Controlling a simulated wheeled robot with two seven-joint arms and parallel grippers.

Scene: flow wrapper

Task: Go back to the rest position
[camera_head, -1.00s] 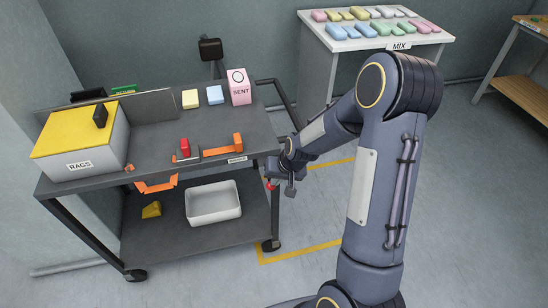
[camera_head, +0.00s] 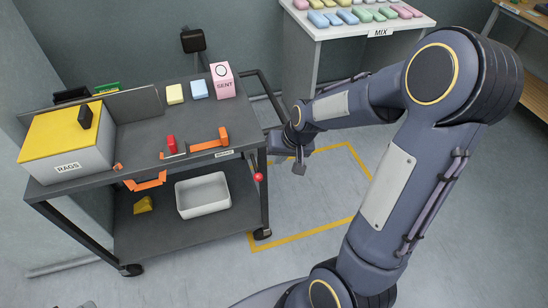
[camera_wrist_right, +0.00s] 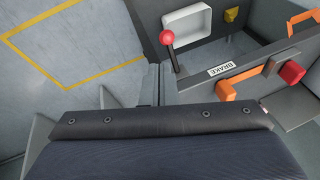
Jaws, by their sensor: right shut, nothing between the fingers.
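My right gripper (camera_head: 300,167) is shut and empty in the head view, just off the right side of the dark cart (camera_head: 115,208). A brake lever with a red knob (camera_head: 258,177) stands at the cart's right side, to the left of the gripper and apart from it. In the wrist view the red knob (camera_wrist_right: 167,37) and the BRAKE label (camera_wrist_right: 221,70) show beyond the gripper, whose fingertips are hard to make out there. My right arm bends high across the right of the head view. My left gripper is not in view.
The cart carries a yellow-lidded RAGS box (camera_head: 68,160), a pink SENT box (camera_head: 222,80), small blocks and orange brackets. A white bin (camera_head: 203,195) sits on its lower shelf. A MIX table (camera_head: 308,58) stands behind. Floor with a yellow outline (camera_head: 300,231) is open right of the cart.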

